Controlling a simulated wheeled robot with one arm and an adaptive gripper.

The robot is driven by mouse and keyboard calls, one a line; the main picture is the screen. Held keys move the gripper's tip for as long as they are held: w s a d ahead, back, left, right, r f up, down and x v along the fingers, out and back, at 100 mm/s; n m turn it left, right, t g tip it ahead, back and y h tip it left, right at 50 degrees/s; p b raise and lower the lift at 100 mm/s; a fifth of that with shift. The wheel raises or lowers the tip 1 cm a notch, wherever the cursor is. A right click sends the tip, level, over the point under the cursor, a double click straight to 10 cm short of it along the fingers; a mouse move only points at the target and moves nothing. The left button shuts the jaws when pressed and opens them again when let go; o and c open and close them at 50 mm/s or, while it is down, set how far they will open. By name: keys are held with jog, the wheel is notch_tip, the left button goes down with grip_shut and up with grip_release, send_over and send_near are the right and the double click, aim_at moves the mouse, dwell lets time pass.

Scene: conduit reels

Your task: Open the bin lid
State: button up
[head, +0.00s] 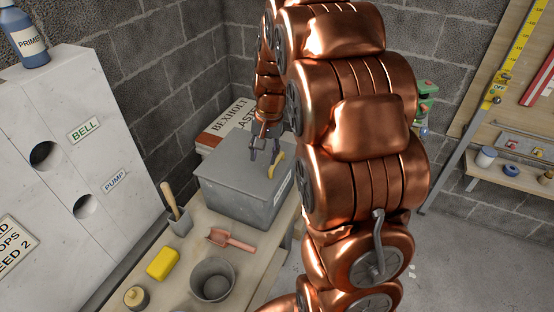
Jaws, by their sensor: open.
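A grey bin (236,204) stands at the far end of the workbench, in the middle of the head view. Its flat grey lid (228,178) lies closed on top. A small yellow piece (277,165) shows at the lid's right part, close to my gripper; I cannot tell whether it is the lid's handle. My gripper (263,156) is open and points down just above the lid. I cannot tell whether its fingers touch the lid or the yellow piece. My copper arm hides the area right of the bin.
On the bench (194,250) are a pink scoop (230,240), a grey bucket (213,281), a yellow block (163,264), a small jar (137,298) and a brush in a cup (180,223). A white panel (70,130) rises at left.

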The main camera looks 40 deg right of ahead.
aim_at(276, 160)
jog(key=w+d+f+m+t, duration=0.1)
jog(key=w+d+f+m, duration=0.1)
jog(key=w+d+f, duration=0.3)
jog(key=w+d+f+m, duration=0.1)
jog(key=w+d+f, duration=0.15)
jog(key=d, duration=0.35)
jog(key=shift+w+a+f+p, duration=0.1)
jog(key=shift+w+f+p, duration=0.2)
jog(key=shift+f, duration=0.9)
jog(key=shift+w+a+f+p, duration=0.1)
jog(key=shift+w+f+p, duration=0.15)
jog(key=shift+f, duration=0.9)
jog(key=shift+w+a+f+p, duration=0.1)
jog(key=shift+w+f+p, duration=0.2)
jog(key=shift+f, duration=0.9)
jog(key=shift+s, duration=0.1)
grip_shut()
